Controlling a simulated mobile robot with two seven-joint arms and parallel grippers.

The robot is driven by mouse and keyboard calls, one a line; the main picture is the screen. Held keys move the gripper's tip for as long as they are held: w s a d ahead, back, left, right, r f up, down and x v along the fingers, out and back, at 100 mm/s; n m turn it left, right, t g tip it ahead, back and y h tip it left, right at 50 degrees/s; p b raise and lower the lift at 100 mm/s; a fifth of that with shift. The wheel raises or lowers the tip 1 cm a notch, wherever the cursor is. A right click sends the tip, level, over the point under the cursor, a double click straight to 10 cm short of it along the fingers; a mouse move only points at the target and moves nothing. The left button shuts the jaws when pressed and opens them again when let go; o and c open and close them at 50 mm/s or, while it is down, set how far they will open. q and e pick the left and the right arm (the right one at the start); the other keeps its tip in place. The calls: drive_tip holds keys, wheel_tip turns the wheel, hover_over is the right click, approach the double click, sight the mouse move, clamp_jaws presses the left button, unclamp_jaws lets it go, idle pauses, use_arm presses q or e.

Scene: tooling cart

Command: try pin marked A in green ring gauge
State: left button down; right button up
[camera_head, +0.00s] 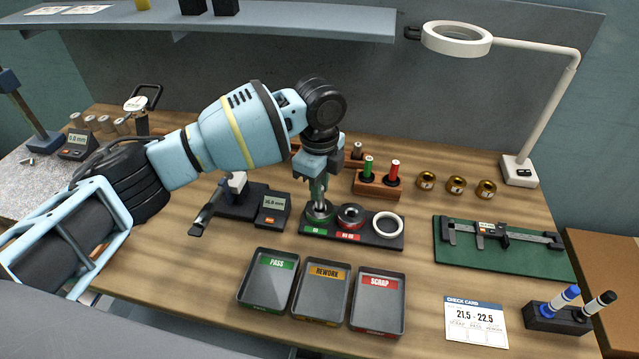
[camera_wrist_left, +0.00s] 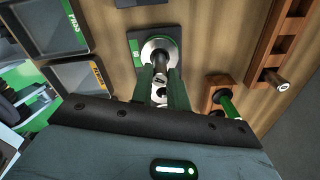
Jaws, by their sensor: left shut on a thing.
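My left gripper (camera_head: 318,188) points down over the green ring gauge (camera_head: 320,214), which sits at the left end of a black plate (camera_head: 377,240) beside a green label. In the left wrist view the gripper (camera_wrist_left: 162,82) is shut on a metal pin (camera_wrist_left: 158,94). The pin is lined up over the green ring gauge (camera_wrist_left: 146,47), with its dark lower part at the bore. I cannot tell whether its tip is inside the ring or just above it. The letter on the pin is not readable. My right gripper is not in view.
A red-marked ring gauge (camera_head: 351,215) and a white ring (camera_head: 389,225) stand to the right. Behind is a wooden block (camera_head: 378,188) with green and red handles. PASS (camera_head: 267,279), REWORK (camera_head: 321,292) and SCRAP (camera_head: 377,302) trays lie in front. A digital gauge (camera_head: 272,208) stands left.

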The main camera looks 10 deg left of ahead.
use_arm(q)
drive_tip(key=shift+f, duration=0.15)
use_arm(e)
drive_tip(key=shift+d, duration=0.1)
use_arm(q)
drive_tip(key=shift+f, duration=0.2)
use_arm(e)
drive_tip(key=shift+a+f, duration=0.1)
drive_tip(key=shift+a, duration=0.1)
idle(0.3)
use_arm(q)
drive_tip(key=shift+f, duration=0.25)
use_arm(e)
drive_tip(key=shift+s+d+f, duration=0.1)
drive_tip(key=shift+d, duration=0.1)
use_arm(q)
drive_tip(key=shift+f, duration=0.25)
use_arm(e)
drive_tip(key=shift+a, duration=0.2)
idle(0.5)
use_arm(q)
drive_tip(key=shift+f, duration=0.3)
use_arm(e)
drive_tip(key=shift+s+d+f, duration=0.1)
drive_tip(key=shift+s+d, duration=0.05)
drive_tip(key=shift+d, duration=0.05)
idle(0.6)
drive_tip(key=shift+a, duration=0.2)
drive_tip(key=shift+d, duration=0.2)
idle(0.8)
